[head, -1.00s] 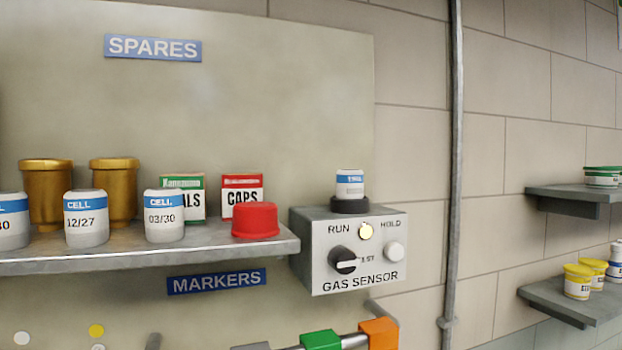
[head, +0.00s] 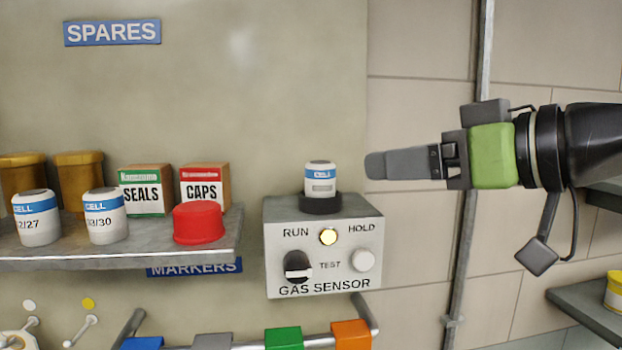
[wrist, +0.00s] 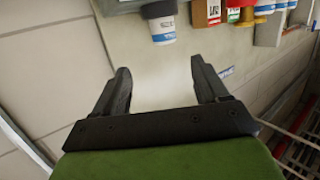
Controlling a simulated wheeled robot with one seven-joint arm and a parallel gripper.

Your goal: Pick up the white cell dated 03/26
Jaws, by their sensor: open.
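A white cell (head: 320,178) with a blue band stands upright in the black socket on top of the gas sensor box (head: 290,235). Its date is too small to read. The cell also shows at the top of the wrist view (wrist: 161,28). Two other white cells stand on the shelf; one (head: 105,216) reads 03/30, the other (head: 37,218) ends in 2/27. No date 03/26 is legible. My gripper (head: 376,166) is to the right of the socketed cell, apart from it, pointing left. In the wrist view its fingers (wrist: 160,70) are open and empty.
The grey shelf (head: 120,250) also holds a red cap (head: 199,222), a CAPS box (head: 205,185), a SEALS box (head: 146,190) and brass pots (head: 78,180). A vertical pipe (head: 478,60) runs behind my gripper. The wall above the sensor is clear.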

